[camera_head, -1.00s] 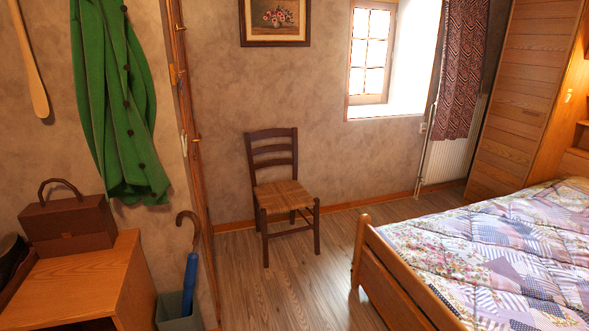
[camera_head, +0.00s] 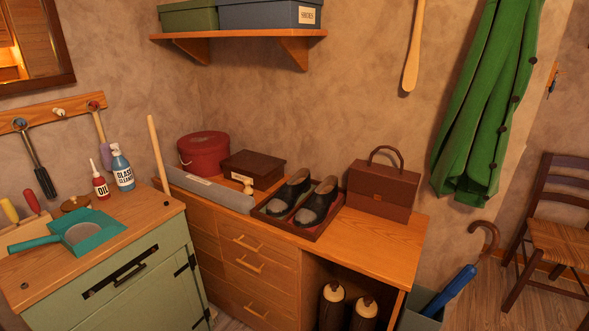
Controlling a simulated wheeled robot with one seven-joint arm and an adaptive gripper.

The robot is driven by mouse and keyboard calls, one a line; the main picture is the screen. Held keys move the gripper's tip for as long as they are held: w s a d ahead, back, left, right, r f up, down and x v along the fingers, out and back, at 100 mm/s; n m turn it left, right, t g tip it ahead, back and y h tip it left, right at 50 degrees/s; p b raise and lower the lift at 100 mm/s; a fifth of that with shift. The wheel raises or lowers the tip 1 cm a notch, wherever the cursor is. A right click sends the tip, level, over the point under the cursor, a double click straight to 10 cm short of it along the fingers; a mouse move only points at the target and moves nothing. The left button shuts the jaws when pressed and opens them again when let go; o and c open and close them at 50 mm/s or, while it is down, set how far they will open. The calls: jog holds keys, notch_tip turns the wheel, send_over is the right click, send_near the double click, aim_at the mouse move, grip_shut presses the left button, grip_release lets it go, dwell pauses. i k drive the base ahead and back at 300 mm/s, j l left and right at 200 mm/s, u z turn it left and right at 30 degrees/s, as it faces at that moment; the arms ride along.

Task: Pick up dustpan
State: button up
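A teal dustpan (camera_head: 88,226) lies on the wooden top of a green cabinet (camera_head: 150,283) at the left. My gripper is not in view.
On the cabinet top behind the dustpan stand a red oil bottle (camera_head: 101,184), a blue glass cleaner bottle (camera_head: 122,170) and a small brown lidded item (camera_head: 75,203). Tools hang from a wall rack (camera_head: 75,110). A wooden desk (camera_head: 378,237) holding boxes and shoes stands right. The cabinet top's front right is clear.

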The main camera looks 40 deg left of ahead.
aim_at(81, 231)
jog(key=u, duration=2.65)
jog(key=k+l+u, duration=0.1)
jog(key=k+u, duration=0.2)
jog(key=k, duration=0.2)
jog(key=u, duration=1.45)
jog(key=z, duration=1.65)
jog(key=i+u, duration=0.3)
jog(key=i, duration=0.25)
jog(key=i+l+u, duration=0.1)
jog(key=i+u, duration=0.2)
jog(key=i, duration=0.2)
